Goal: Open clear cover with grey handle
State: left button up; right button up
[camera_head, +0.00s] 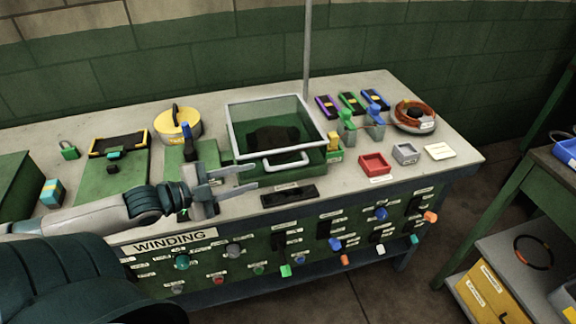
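The clear cover (260,113) has a light grey frame and lies over a green box (312,167) on the bench. A dark object shows through it. Its grey bar handle (287,163) sticks out at the front edge. I cannot tell whether the cover is fully flat on the box. My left gripper (256,178) comes in from the left, in front of the box's left front corner. Its two fingers are apart and point right toward the handle, with nothing seen between them. The fingertips look short of the handle. My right gripper is not in view.
Right are a red bin (375,165), a grey bin (405,153) and a cable coil (415,116). A thin pole (307,50) rises behind. Knobs line the front panel.

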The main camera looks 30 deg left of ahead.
aim_at(282, 167)
pick_arm(q)
jog(key=p+x, duration=0.1)
jog(key=x, duration=1)
jog(key=shift+w+d+r+p, duration=0.1)
jog(key=shift+w+d+p, duration=0.05)
jog(key=shift+w+p, duration=0.25)
jog(key=shift+x, duration=0.75)
grip_shut()
